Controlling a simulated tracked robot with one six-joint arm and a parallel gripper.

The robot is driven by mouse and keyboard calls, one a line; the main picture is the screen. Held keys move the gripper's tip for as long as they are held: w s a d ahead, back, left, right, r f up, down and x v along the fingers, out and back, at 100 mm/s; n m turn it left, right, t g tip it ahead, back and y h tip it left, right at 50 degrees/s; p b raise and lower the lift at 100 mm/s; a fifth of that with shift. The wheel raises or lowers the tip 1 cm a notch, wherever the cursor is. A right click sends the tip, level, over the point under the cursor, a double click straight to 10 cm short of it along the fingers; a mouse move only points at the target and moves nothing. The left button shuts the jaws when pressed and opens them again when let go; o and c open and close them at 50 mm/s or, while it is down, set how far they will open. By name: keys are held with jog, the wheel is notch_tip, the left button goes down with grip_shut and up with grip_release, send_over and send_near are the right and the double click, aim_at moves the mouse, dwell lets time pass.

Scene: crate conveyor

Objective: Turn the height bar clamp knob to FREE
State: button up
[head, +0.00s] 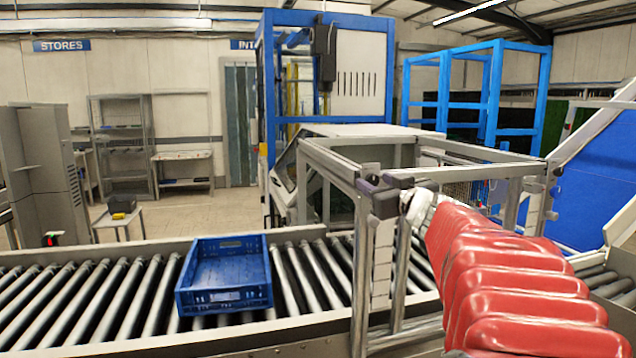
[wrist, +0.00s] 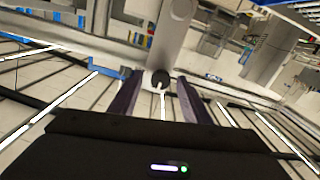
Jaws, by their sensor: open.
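My gripper (head: 384,192) is at the near upper corner of a grey metal frame (head: 378,275) over the conveyor, at the end of my red-sleeved arm. In the wrist view my gripper (wrist: 157,80) has its two dark fingers apart. A small dark round knob (wrist: 161,78) shows between the fingertips, at the end of a grey bar (wrist: 174,38). I cannot tell whether the fingers touch it. No FREE marking or pointer can be read. In the head view the knob cannot be told apart from the dark gripper parts.
A blue crate (head: 224,297) sits on the roller conveyor (head: 120,300) left of the frame. A tall blue machine frame (head: 268,85) stands behind. A small table (head: 122,222) and a grey cabinet (head: 45,185) stand at the left. The rollers left of the crate are clear.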

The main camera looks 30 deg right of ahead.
jog(key=shift+c, duration=0.4)
jog(key=c, duration=0.9)
jog(key=shift+d, duration=0.15)
jog(key=shift+c, duration=0.3)
